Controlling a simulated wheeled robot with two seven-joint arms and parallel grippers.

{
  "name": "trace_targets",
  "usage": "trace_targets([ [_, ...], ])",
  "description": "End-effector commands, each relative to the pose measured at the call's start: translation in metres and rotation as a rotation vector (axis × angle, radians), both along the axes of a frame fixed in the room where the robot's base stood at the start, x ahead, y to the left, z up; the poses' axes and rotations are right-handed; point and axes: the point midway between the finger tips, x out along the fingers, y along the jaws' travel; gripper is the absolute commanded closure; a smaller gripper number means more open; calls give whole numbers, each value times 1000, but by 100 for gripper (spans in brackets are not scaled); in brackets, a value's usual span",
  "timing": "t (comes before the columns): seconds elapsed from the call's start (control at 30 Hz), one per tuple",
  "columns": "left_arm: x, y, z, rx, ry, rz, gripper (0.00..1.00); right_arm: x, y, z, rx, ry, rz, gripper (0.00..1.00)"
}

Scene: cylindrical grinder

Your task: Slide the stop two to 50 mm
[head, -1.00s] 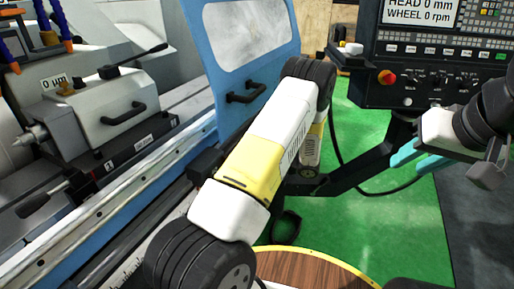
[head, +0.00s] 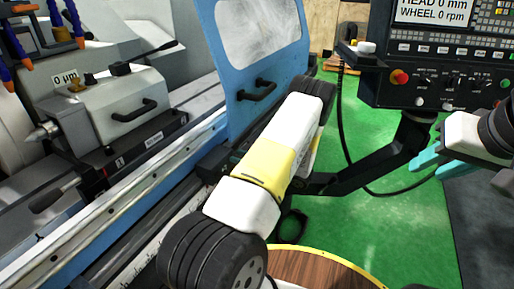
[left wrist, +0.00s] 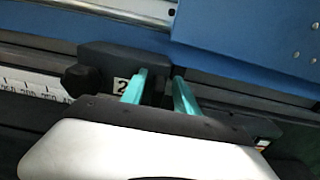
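Stop two is a dark block with a white "2" label and a round black knob on its left. It fills the middle of the left wrist view (left wrist: 100,62). In the head view it seems to be the dark block (head: 209,166) at the rail, partly behind my arm. My left gripper (left wrist: 160,75) has its two teal fingers apart at the block's right part, with dark material between them; firm contact cannot be told. My left gripper is hidden behind my arm in the head view. My right gripper (head: 427,168) is open and empty below the control panel.
A white scale (left wrist: 30,86) runs left of the stop. The blue door (head: 250,50) with a black handle stands behind my left arm. The control panel (head: 440,75) is at right. A wooden round top (head: 315,268) lies in front.

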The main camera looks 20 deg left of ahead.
Motion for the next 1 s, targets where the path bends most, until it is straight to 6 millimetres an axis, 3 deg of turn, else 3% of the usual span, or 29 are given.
trace_targets([
  [0.17, 0, 0, 0, 0, 0, 0, 64, 0, 0, 0, 0, 0, 0, 64],
  [0.37, 0, 0, 0, 0, 0, 0, 100, 0, 0, 0, 0, 0, 0, 64],
  [1.0, 0, 0, 0, 0, -1, 0, 100, 0, 0, 0, 0, 0, 0, 64],
])
